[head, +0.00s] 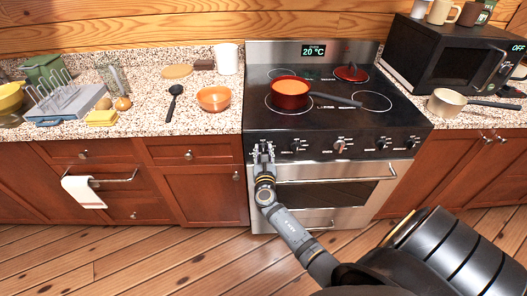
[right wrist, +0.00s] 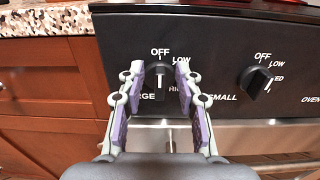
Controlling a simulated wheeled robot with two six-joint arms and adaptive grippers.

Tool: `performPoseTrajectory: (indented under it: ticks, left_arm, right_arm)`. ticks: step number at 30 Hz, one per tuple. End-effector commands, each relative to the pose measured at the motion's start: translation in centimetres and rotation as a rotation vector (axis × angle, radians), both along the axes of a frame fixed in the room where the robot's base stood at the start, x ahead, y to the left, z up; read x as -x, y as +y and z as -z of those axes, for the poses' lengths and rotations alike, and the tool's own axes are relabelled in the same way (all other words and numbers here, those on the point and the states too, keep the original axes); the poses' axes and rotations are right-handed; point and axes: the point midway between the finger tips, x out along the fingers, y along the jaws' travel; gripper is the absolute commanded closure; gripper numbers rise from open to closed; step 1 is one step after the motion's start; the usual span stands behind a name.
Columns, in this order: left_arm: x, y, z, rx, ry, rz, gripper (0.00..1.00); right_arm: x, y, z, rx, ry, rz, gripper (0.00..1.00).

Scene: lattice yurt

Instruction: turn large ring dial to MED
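The large ring dial (right wrist: 158,82) is a black knob at the left end of the stove's control panel. In the right wrist view, OFF is printed above it, LOW and HI to its right, and a partly hidden label ending in "RGE" to its left. My right gripper (right wrist: 160,68) is open, with one purple-padded finger on each side of the dial and visible gaps between. In the head view my right gripper (head: 263,152) covers most of the dial. My left gripper is not in view.
The SMALL dial (right wrist: 257,80) sits close to the right, with more knobs along the panel (head: 338,146). The oven handle (head: 330,180) runs below. A red pot (head: 290,95) stands on the stove top, its dark handle pointing right. The floor before the stove is clear.

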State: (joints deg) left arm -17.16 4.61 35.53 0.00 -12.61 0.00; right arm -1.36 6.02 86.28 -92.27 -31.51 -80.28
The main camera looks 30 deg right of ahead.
Motion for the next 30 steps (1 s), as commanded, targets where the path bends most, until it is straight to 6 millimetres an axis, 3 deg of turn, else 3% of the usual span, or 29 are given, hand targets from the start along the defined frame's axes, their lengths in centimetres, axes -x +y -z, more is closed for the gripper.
performPoseTrajectory:
  ticks: [4, 12, 23, 30]
  left_arm:
    - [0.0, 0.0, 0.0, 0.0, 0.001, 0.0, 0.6]
    - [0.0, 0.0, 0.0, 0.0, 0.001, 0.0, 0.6]
    - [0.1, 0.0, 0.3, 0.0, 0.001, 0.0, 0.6]
    - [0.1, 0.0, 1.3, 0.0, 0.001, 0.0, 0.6]
  right_arm:
    - [0.0, 0.0, 0.0, 0.0, 0.0, 0.0, 0.66]
    - [0.0, 0.0, 0.0, 0.0, 0.0, 0.0, 1.0]
    - [0.1, 0.0, 0.1, -0.017, -0.01, 0.0, 1.0]
    - [0.2, -0.2, 0.3, -0.116, -0.071, -0.001, 1.0]
